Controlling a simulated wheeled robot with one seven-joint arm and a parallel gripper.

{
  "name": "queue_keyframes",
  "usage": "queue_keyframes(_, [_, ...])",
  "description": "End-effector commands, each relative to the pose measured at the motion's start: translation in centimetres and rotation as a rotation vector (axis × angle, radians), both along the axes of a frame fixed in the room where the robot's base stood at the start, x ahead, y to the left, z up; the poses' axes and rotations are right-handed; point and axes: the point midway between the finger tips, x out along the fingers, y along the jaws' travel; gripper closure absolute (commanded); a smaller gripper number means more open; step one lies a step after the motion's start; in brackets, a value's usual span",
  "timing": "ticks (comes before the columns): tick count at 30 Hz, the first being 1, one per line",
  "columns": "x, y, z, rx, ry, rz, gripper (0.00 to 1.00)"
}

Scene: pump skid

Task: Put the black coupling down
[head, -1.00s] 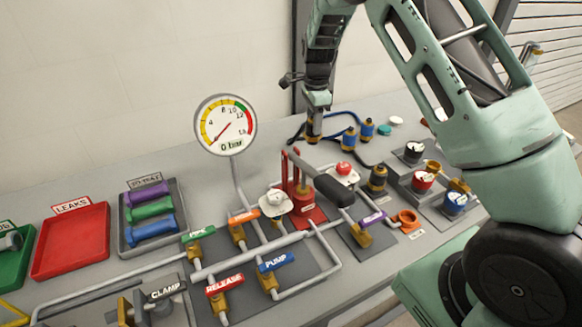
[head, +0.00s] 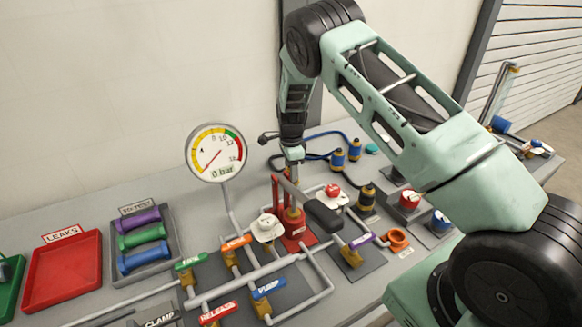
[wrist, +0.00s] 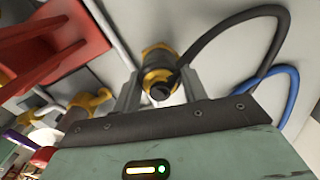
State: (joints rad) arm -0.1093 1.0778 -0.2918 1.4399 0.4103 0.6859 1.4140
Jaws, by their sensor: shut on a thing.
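My gripper (head: 293,160) is low over the bench, behind the red hand pump (head: 291,219) in the head view. In the wrist view my gripper (wrist: 159,95) is shut on the black coupling (wrist: 158,62). The coupling has a yellow body, a dark end between the fingers, and a black hose (wrist: 262,12) curving off to the right. In the head view the coupling is largely hidden by the gripper and the pump. I cannot tell whether it touches the bench.
A black-and-yellow fitting (head: 367,196) stands nearer the front right. The pressure gauge (head: 215,153) rises to the left. Grey bench (head: 258,190) shows between gauge and pump.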

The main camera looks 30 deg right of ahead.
Motion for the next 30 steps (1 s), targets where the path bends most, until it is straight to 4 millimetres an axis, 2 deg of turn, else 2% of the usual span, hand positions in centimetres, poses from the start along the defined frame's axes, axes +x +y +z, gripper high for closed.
queue_keyframes(9, [0.1,0.0,-0.3,0.000,-0.002,0.000,0.85])
queue_keyframes(10, [0.0,0.0,-0.3,0.000,-0.001,0.000,0.55])
queue_keyframes(12, [0.0,0.0,-0.2,0.000,-0.001,0.000,0.36])
queue_keyframes(20, [0.0,0.0,-0.2,0.000,-0.001,0.000,0.36])
queue_keyframes(24, [0.1,0.0,0.5,-0.001,-0.003,0.000,0.36])
queue_keyframes(30, [0.2,0.0,3.8,0.001,-0.006,-0.001,0.36])
